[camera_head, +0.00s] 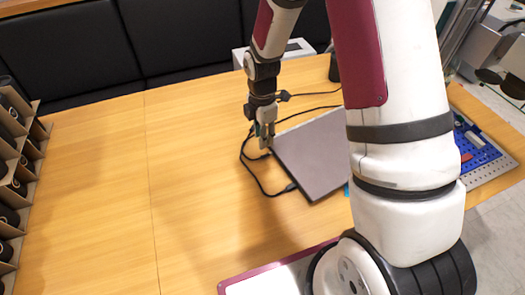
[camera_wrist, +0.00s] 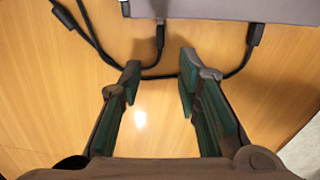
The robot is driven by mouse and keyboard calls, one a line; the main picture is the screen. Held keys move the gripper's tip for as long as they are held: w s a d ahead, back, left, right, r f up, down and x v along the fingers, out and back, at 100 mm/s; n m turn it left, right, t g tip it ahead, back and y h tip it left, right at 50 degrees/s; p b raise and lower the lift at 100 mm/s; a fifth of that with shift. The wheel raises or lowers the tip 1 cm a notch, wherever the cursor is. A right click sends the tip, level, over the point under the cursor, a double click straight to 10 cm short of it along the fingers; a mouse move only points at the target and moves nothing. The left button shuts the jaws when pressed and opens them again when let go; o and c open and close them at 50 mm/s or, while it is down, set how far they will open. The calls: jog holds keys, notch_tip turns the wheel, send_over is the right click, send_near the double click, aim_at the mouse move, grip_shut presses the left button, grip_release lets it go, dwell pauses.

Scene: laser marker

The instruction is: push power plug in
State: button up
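A closed grey laptop (camera_head: 318,158) lies on the wooden table; its edge shows at the top of the wrist view (camera_wrist: 225,9). Two dark cable plugs are at this edge: one (camera_wrist: 160,34) ahead of the gap between my fingertips, the other (camera_wrist: 252,36) farther right. The second plug also shows in the head view (camera_head: 290,187). I cannot tell which is the power plug, or how deep either sits. My gripper (camera_wrist: 160,76) points down beside the laptop's left edge in the head view (camera_head: 264,142).
Black cables (camera_head: 246,165) loop on the table around my gripper. A cardboard rack (camera_head: 22,160) stands at the left edge, a blue board with parts (camera_head: 478,150) at the right. A white-topped tray (camera_head: 270,283) is at the front. The table's left half is clear.

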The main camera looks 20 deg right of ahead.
aim_at(262, 156)
notch_tip(262, 156, down, 8)
jog(key=shift+f, duration=0.25)
grip_shut()
